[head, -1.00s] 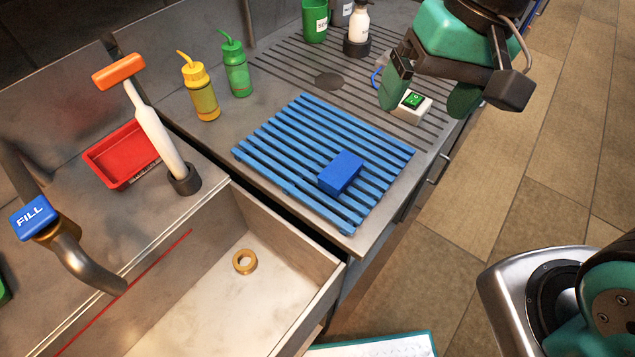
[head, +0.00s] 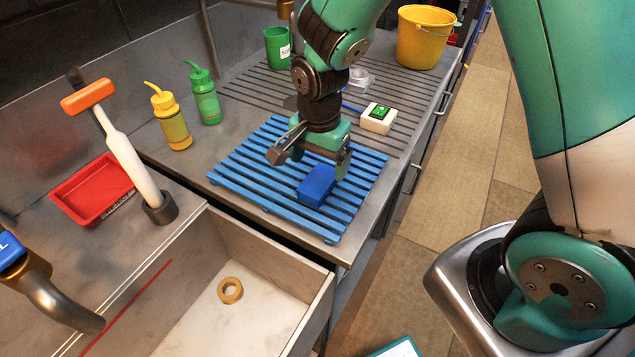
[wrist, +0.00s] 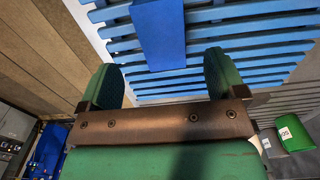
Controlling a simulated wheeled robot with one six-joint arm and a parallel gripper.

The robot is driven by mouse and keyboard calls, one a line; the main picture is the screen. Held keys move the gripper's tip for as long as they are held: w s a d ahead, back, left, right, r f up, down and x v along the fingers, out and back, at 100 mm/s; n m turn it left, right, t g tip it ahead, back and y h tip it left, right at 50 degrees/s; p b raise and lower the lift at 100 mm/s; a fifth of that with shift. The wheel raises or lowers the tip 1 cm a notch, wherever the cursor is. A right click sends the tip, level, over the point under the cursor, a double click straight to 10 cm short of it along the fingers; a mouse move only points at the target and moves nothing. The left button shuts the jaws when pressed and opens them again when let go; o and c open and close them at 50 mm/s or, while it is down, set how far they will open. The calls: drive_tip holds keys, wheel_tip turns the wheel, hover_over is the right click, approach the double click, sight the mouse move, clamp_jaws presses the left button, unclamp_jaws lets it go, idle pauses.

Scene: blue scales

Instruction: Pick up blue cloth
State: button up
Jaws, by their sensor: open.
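The blue cloth (head: 317,186) shows as a compact, darker blue block lying on the blue slatted rack (head: 235,183), towards the rack's front right. My gripper (head: 312,162) is open and empty, just above the rack and close behind the block in the head view. In the wrist view the block (wrist: 159,35) lies ahead of my gripper (wrist: 163,80), roughly in line with the gap between its two green fingers. Its near end reaches about the fingertips in that picture. I cannot tell the exact height of the fingers over the slats.
An open drawer (head: 262,285) with a brass ring (head: 230,290) is in front. A yellow bucket (head: 424,38) stands at the back.

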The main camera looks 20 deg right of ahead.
sight(319, 180)
drive_tip(key=shift+w+d+f+p, duration=0.1)
drive_tip(key=shift+f+p, duration=0.25)
drive_tip(key=shift+f, duration=1.25)
drive_tip(key=shift+w+f+p, duration=0.1)
drive_tip(key=shift+f+p, duration=0.25)
drive_tip(key=shift+f, duration=1.25)
drive_tip(key=c, duration=1.1)
drive_tip(key=shift+r, duration=0.1)
wheel_tip(319, 180, up, 20)
drive_tip(key=shift+f+b, duration=0.1)
drive_tip(key=shift+b, duration=0.65)
